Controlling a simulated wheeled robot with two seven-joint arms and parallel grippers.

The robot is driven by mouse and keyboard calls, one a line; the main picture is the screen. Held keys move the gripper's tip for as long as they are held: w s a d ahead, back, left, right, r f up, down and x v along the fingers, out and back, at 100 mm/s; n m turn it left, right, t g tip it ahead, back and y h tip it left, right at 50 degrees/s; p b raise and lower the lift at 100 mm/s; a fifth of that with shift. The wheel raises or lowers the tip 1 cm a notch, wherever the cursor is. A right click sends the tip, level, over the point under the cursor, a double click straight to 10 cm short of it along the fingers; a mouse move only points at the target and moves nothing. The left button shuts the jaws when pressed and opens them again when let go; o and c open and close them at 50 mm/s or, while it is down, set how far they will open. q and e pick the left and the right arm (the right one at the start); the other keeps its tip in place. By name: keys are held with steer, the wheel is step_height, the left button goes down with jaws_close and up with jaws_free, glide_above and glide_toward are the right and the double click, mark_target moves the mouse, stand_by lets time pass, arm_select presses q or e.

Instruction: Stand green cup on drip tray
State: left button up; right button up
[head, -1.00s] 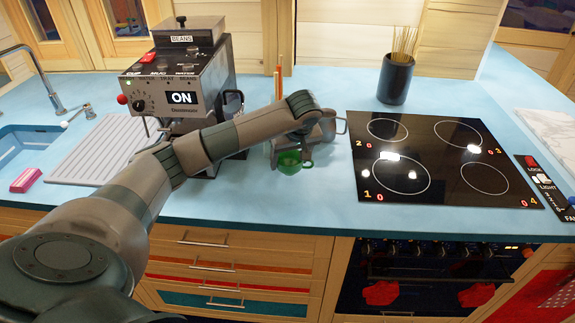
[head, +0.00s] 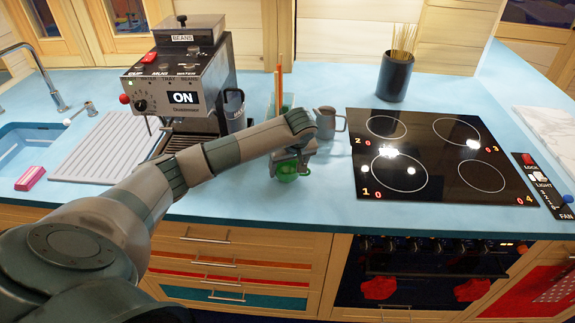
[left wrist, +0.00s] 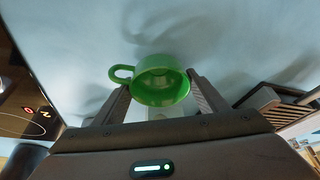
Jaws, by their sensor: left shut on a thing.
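The green cup (head: 289,173) is at my left gripper (head: 292,157), over the counter between the coffee machine (head: 178,85) and the hob. In the left wrist view the green cup (left wrist: 160,82) sits between the two fingers of the left gripper (left wrist: 165,100), its open top facing the camera and its handle to the left. The gripper is shut on it. I cannot tell whether the cup's base touches the counter. The drip tray (head: 158,146) is low at the front of the machine, partly hidden by my left arm. Its slatted edge seems to show in the wrist view (left wrist: 268,104). My right gripper is not in view.
A grey pitcher (head: 327,122) stands right of my gripper, and a dark mug (head: 234,108) is beside the machine. The black hob (head: 440,160) lies to the right. A ribbed draining board (head: 98,150), pink block (head: 30,178) and sink (head: 20,145) are left.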

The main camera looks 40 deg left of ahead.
arm_select(q)
steer(key=shift+f, duration=0.1)
steer(key=shift+f, duration=0.1)
steer(key=o, duration=1.1)
steer(key=shift+o, duration=0.2)
steer(key=shift+r, duration=0.3)
steer(key=b+v, duration=0.3)
steer(key=v, duration=0.9)
steer(key=shift+b, duration=0.35)
